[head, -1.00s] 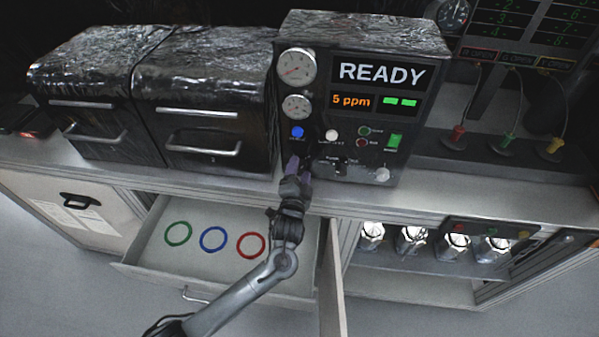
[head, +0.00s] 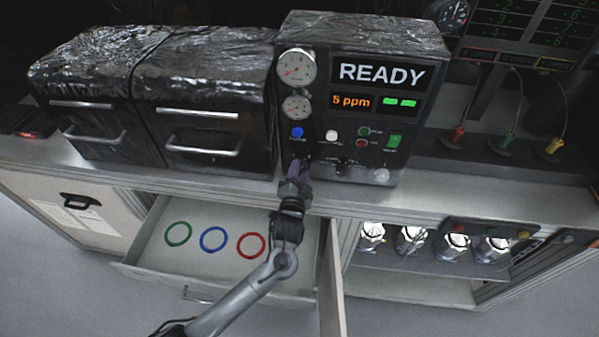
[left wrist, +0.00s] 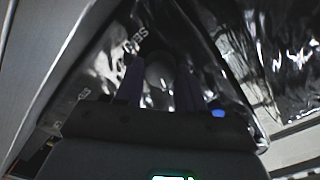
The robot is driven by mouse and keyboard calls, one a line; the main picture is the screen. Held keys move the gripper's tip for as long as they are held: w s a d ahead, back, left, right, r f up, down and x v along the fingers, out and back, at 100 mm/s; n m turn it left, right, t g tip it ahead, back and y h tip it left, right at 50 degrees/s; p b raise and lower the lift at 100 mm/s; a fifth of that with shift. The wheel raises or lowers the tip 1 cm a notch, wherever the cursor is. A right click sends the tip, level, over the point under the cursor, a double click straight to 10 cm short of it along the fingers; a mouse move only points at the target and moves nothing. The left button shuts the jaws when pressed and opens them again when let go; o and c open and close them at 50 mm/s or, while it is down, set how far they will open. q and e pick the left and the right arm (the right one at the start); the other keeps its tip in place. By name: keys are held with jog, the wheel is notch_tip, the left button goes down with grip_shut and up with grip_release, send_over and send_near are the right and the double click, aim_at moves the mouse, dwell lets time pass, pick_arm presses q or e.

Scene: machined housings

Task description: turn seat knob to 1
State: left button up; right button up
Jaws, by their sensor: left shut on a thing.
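A grey rounded knob (left wrist: 160,72), taken as the seat knob, sits between my left gripper's two purple fingers in the left wrist view. My left gripper (head: 299,170) is shut on it at the lower left of the dark READY panel (head: 310,120). The gripper hides the knob in the head view. White lettering (left wrist: 136,40) beside the knob is too unclear to read, so I cannot tell its setting. My right gripper is not in view.
A blue button (head: 297,132) and a white button (head: 331,135) sit just above the gripper. A black switch (head: 341,167) is to its right. Below, an open drawer (head: 150,255) holds green, blue and red rings. An open cabinet door (head: 331,285) stands beside my arm.

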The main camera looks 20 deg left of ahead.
pick_arm(q)
jog(key=n, duration=1)
jog(key=shift+n, duration=0.3)
dwell(0.4)
jog(key=o, duration=1)
jog(key=shift+o, duration=0.2)
jog(key=v, duration=1)
jog(key=shift+s, duration=0.4)
jog(key=shift+d, duration=0.1)
